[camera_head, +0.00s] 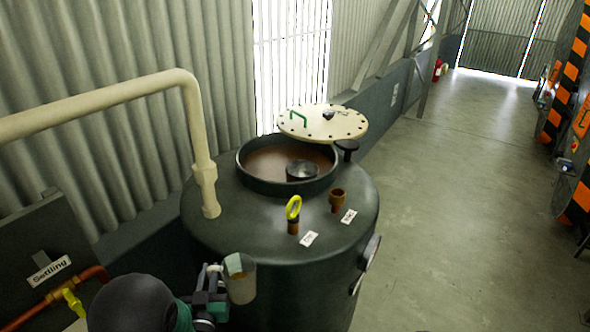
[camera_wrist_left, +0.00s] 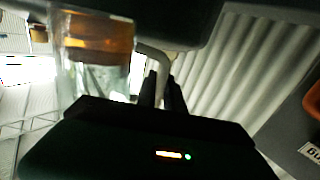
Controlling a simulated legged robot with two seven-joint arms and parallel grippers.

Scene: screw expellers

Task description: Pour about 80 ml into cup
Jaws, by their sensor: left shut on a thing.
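My left gripper (camera_head: 218,292) is shut on a clear cup (camera_head: 242,287) at the near side of the dark tank (camera_head: 290,262). The cup also shows in the left wrist view (camera_wrist_left: 90,75), with an amber-brown band of what looks like liquid (camera_wrist_left: 97,32) in it; I cannot read the amount. The gripper's dark fingers (camera_wrist_left: 163,92) show beside the cup there. The tank's round opening (camera_head: 262,160) holds brown liquid, with a dark round piece (camera_head: 302,170) inside. A yellow-handled valve (camera_head: 293,208) stands on the tank top. My right gripper is in neither view.
The pale round lid (camera_head: 322,122) with a green handle is open behind the opening. A cream pipe (camera_head: 192,125) drops onto the tank top. A brown capped fitting (camera_head: 337,200) stands near the valve. A "Settling" sign (camera_head: 50,270) is at left. Floor at right is clear.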

